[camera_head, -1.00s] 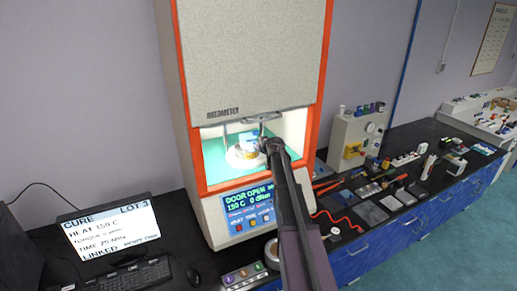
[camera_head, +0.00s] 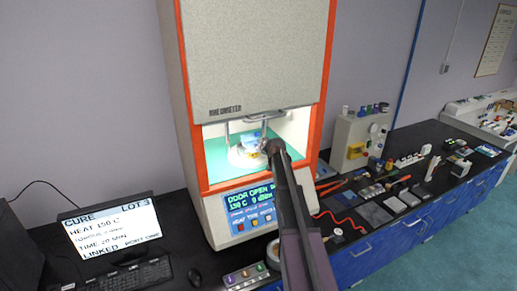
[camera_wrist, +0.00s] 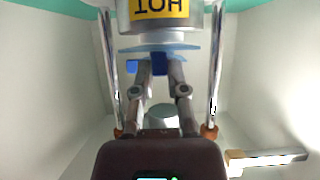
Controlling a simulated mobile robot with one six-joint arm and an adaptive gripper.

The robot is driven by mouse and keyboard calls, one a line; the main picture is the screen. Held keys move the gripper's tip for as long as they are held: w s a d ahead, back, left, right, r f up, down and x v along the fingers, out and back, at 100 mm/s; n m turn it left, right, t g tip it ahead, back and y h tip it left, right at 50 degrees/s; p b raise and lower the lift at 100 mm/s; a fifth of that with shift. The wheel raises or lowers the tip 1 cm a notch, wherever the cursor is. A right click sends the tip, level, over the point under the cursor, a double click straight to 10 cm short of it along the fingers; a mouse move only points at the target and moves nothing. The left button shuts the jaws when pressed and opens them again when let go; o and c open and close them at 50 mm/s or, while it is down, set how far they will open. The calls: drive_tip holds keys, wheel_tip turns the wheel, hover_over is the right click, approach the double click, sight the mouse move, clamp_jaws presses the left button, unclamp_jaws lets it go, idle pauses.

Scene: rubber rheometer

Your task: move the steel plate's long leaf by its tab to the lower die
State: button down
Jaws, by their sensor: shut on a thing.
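In the wrist view my gripper (camera_wrist: 158,66) is shut on a dark blue tab (camera_wrist: 159,62). The tab is at the edge of a thin pale blue leaf (camera_wrist: 180,47), and a second small blue tab (camera_wrist: 131,67) shows beside it. The leaf is at the face of the lower die (camera_wrist: 150,38), which bears a yellow HOT label, upside down here. I cannot tell whether leaf and die touch. In the head view the leaf (camera_head: 252,142) shows above the die (camera_head: 242,157) inside the open rheometer; my wrist hides the fingertips.
Metal rods (camera_wrist: 106,65) stand on both sides of my gripper in the chamber. The raised door (camera_head: 250,55) is above the opening. A screen (camera_head: 112,231) and keyboard stand at left. Tools and flat grey plates (camera_head: 375,214) lie on the bench at right.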

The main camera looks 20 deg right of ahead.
drive_tip(key=c, duration=0.6)
unclamp_jaws()
drive_tip(key=shift+s, duration=0.1)
drive_tip(key=shift+s+d+r+p, duration=0.1)
drive_tip(key=shift+s+r+p, duration=0.1)
drive_tip(key=shift+s, duration=1.8)
drive_tip(key=shift+s+r+p, duration=0.15)
drive_tip(key=shift+s, duration=1.8)
drive_tip(key=shift+s+d+r+p, duration=0.1)
drive_tip(key=shift+s+r+p, duration=0.1)
drive_tip(key=shift+s, duration=1.8)
drive_tip(key=shift+a, duration=0.1)
